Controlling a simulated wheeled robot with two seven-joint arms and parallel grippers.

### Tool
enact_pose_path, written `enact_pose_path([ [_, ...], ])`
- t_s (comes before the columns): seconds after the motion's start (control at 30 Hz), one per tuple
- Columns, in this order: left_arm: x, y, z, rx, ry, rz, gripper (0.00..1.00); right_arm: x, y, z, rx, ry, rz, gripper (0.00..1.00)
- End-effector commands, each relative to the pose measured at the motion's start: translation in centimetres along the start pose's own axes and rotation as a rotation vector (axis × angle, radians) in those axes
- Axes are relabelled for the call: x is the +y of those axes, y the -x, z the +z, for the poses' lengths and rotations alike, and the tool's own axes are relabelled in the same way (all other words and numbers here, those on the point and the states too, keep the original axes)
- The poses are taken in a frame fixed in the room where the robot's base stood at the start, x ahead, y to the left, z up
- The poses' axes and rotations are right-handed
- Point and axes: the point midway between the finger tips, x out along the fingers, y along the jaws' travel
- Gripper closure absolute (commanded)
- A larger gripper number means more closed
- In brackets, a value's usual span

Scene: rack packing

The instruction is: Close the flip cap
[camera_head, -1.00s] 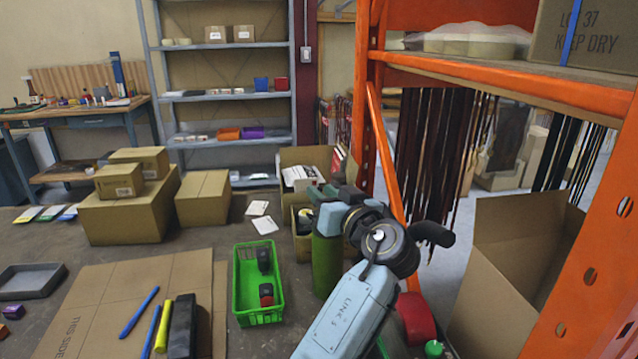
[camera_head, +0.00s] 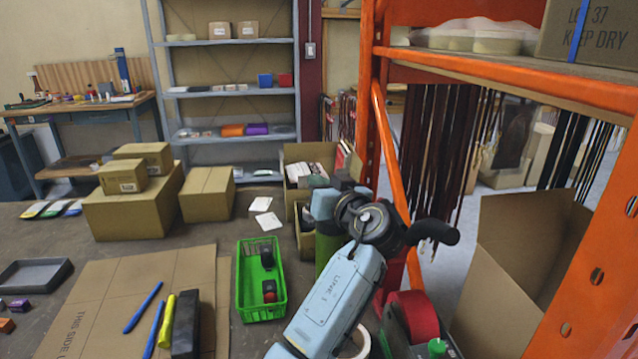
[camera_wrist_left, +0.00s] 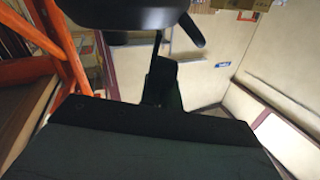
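I cannot clearly make out a flip cap in either view. A dark green upright body (camera_head: 327,247) stands behind my left arm in the head view, and its top is hidden by the arm. A black bent lever (camera_head: 435,232) sticks out to the right of the arm's round black joint. In the left wrist view, a dark rounded part with a similar lever (camera_wrist_left: 190,30) fills the top. My left gripper (camera_wrist_left: 160,82) is a dark shape there, and its fingers cannot be told apart. A dark green surface fills the bottom. My right gripper is not in view.
A green crate (camera_head: 246,290) with dark and red items stands left of the arm. A red roll (camera_head: 416,314) on a dark holder is right of it. An open carton (camera_head: 520,245) and an orange rack (camera_head: 590,270) bound the right side. Tools lie on flat cardboard (camera_head: 95,300).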

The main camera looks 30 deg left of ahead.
Motion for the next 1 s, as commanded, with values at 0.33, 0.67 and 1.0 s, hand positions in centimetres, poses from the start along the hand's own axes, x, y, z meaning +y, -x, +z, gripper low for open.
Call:
enact_pose_path([
  [0.33,1.5,0.0,-0.3,-0.002,-0.269,0.001,1.0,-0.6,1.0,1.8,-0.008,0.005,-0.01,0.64],
  [0.67,2.1,0.0,-0.1,0.0,-0.375,0.0,1.0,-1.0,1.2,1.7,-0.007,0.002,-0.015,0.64],
  [1.0,2.1,0.0,-0.1,0.0,-0.373,0.0,0.74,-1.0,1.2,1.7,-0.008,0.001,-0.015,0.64],
])
